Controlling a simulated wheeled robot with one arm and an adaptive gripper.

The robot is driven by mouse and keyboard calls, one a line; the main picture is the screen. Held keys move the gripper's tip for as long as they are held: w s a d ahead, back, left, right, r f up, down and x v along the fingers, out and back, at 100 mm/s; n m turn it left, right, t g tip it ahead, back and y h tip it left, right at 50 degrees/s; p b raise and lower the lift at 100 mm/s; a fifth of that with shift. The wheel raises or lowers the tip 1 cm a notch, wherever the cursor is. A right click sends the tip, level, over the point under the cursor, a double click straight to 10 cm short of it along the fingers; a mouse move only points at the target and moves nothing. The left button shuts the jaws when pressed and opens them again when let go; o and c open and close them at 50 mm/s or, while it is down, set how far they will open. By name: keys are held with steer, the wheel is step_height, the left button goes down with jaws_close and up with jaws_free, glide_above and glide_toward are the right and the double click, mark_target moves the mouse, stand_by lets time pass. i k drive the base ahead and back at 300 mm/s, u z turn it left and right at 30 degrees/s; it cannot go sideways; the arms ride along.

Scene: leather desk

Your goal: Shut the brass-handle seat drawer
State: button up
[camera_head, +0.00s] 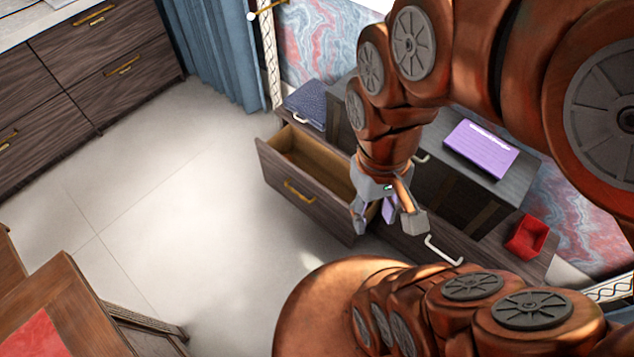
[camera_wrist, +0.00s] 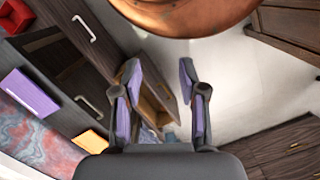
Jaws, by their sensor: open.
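The seat drawer (camera_head: 313,189) stands pulled out from a dark wood bench, with a brass handle (camera_head: 299,191) on its front and a bare light wood interior showing. In the wrist view the open drawer (camera_wrist: 158,98) shows between and behind the fingers. My gripper (camera_head: 390,215) is open, with purple pads on its fingers, and hangs over the right end of the drawer front in the head view. It also shows in the wrist view (camera_wrist: 162,105), with nothing between the fingers. Whether it touches the drawer cannot be told. The arm and gripper hide the drawer's right end.
A neighbouring drawer has a white handle (camera_head: 443,250). On the bench are a dark cabinet (camera_head: 455,195) with a purple book (camera_head: 481,149) on top, a red container (camera_head: 527,237) and a blue item (camera_head: 307,103). Clear floor (camera_head: 180,210) lies left of the drawer; a wooden table (camera_head: 75,315) is lower left.

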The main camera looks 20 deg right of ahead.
mark_target(326, 199)
steer(key=u, duration=2.7)
steer(key=k, duration=0.35)
steer(key=z, duration=0.6)
